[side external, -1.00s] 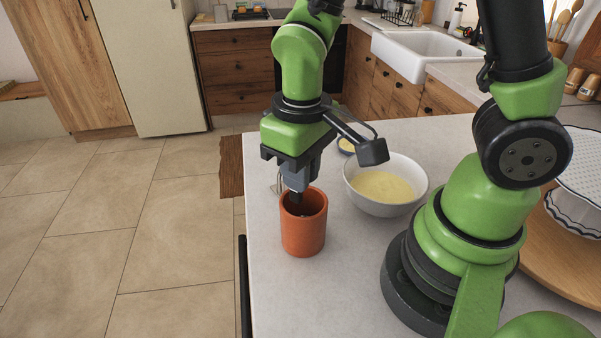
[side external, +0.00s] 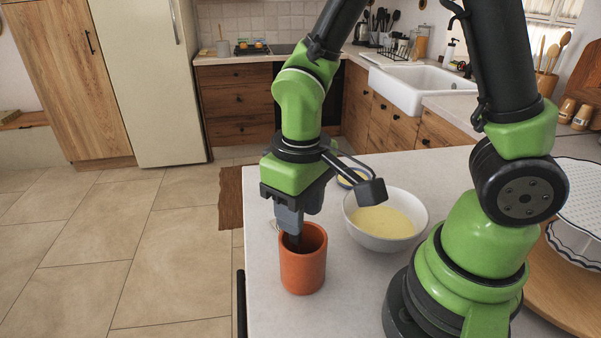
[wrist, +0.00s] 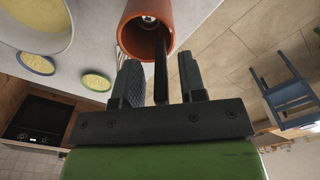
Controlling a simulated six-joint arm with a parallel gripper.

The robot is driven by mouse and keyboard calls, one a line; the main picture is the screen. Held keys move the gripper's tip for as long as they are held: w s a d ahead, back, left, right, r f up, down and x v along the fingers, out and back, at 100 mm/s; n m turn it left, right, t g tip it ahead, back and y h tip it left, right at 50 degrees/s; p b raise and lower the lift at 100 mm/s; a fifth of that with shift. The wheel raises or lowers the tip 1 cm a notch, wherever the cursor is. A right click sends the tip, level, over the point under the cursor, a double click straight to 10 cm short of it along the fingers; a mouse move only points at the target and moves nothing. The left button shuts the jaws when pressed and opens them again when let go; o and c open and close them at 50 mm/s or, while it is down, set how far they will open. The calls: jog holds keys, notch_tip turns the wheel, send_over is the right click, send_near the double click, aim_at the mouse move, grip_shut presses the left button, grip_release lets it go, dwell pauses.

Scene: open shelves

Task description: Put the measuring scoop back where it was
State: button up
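The measuring scoop shows as a dark, narrow handle (wrist: 160,78) with a pale metallic part (wrist: 148,18) inside the orange-brown pot (side external: 302,270). The pot stands upright on the counter near its left edge; in the wrist view its open mouth (wrist: 134,14) faces me. My gripper (side external: 297,222) is over the pot's mouth, fingers pointing down. In the wrist view my gripper (wrist: 161,82) has its fingers apart, one on each side of the handle, with a visible gap on both sides. The lower part of the scoop is mostly hidden by the pot.
A white bowl of pale yellow contents (side external: 385,238) stands right of the pot, with a small blue-rimmed bowl (side external: 350,181) behind it. Clear countertop (side external: 345,290) lies in front.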

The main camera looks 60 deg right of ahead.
notch_tip(320, 180, up, 10)
jog(key=shift+r, duration=0.15)
jog(key=s+d+r+m+t+y, duration=0.2)
jog(key=s+d+r+m+t, duration=0.1)
jog(key=s+t, duration=0.4)
jog(key=shift+s+d+r+m, duration=0.3)
jog(key=shift+r+m, duration=0.2)
jog(key=shift+r, duration=0.85)
